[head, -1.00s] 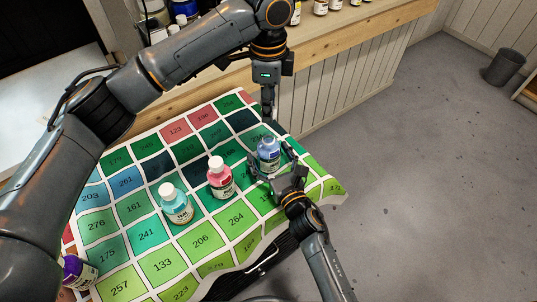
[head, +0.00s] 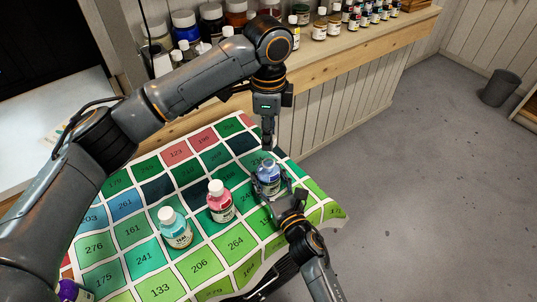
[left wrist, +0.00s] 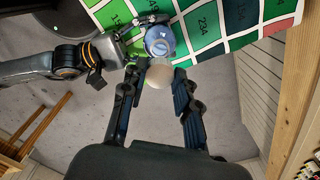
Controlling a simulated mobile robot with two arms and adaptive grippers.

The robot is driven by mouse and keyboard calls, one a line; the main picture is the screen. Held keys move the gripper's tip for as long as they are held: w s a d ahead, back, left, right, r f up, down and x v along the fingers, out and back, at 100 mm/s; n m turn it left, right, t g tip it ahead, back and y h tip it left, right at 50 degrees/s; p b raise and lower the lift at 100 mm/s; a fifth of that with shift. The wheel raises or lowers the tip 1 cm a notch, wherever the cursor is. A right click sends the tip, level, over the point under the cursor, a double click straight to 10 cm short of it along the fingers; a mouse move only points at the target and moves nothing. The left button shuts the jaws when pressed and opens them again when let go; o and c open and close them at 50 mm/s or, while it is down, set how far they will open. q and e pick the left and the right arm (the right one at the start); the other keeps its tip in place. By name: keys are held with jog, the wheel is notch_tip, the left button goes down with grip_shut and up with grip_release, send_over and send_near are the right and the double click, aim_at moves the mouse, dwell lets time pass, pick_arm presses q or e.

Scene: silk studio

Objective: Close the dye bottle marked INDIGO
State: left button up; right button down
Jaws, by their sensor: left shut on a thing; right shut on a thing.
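The blue dye bottle (head: 268,179) stands upright near the right end of the cloth, and its label is too small to read. No cap shows on its neck in the head view. My right gripper (head: 276,194) is shut around its body from the front. My left gripper (head: 267,147) points down just above the bottle. In the left wrist view, its fingers (left wrist: 158,84) are shut on a pale round cap (left wrist: 159,73), close beside the bottle (left wrist: 160,42) in the picture. I cannot tell whether cap and neck touch.
A red bottle (head: 220,203) and a teal bottle (head: 175,229), both white-capped, stand left of the blue one on the numbered cloth (head: 200,265). A purple bottle (head: 72,291) is at the lower left edge. A shelf (head: 345,50) with jars runs behind.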

aim_at(268, 175)
pick_arm(q)
jog(key=shift+f, duration=1.85)
jog(key=shift+f, duration=0.1)
jog(key=shift+f, duration=0.75)
jog(key=shift+f, duration=0.6)
jog(key=m, duration=2.6)
jog(key=shift+w, duration=0.1)
